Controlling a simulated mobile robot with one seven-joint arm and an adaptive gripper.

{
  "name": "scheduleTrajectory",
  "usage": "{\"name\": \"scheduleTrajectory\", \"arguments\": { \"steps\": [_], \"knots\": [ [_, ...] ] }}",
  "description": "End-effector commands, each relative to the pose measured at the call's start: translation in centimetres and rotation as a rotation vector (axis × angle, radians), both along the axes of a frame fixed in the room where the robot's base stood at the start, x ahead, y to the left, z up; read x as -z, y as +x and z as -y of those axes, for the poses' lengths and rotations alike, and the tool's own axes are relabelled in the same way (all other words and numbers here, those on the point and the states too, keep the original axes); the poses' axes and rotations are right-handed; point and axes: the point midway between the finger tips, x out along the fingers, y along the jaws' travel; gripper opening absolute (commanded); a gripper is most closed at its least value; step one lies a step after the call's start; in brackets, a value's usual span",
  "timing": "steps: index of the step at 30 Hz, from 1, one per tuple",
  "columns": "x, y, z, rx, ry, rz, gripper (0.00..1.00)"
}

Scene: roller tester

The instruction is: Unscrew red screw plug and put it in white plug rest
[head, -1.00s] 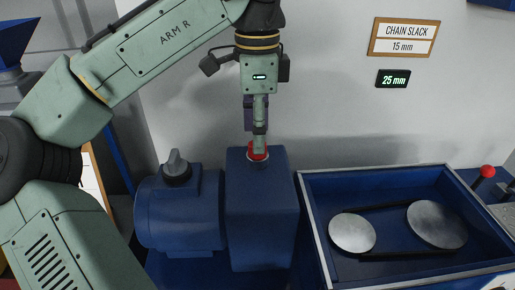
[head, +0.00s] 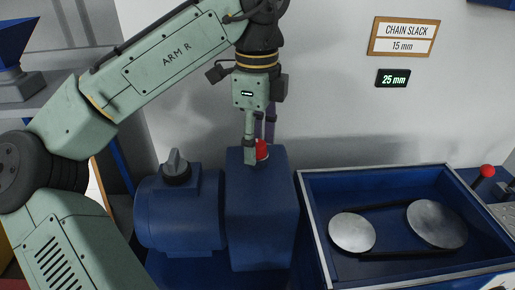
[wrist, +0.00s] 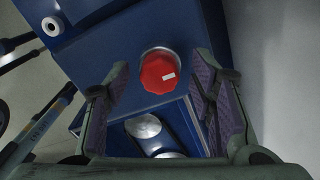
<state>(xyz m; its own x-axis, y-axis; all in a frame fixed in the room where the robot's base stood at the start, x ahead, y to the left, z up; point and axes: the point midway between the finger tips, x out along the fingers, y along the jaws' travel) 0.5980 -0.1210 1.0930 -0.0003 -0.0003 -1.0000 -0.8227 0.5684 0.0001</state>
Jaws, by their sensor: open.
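The red screw plug (head: 263,150) sits on top of the blue gearbox housing (head: 262,215). In the wrist view the plug (wrist: 158,75) is an octagonal red cap with a small white mark, in a pale collar. My gripper (head: 259,152) points down at it, open, with one finger in front of the plug and the other behind. In the wrist view the open fingers (wrist: 160,88) stand on either side of the plug, with gaps. A white ring with a dark centre (wrist: 52,26) lies at the upper left; I cannot tell whether it is the white plug rest.
A blue motor (head: 180,212) with a grey knob adjoins the housing on the left. A blue tray (head: 312,210) with two metal discs and a chain or belt stands right. The grey wall is close behind. A red-knobbed lever (head: 487,171) is at far right.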

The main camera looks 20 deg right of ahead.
Motion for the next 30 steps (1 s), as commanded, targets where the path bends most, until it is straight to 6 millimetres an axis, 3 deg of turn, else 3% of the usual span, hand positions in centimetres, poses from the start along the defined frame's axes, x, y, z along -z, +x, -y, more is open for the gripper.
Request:
{"name": "scheduleTrajectory", "arguments": {
  "steps": [12,25,30],
  "knots": [
    [0.00,-0.01,0.03,0.591,0.000,0.000,0.50],
    [0.00,-0.01,0.03,0.670,0.000,0.000,0.50],
    [0.00,-0.01,0.04,0.892,0.000,0.000,0.50]
  ]
}}
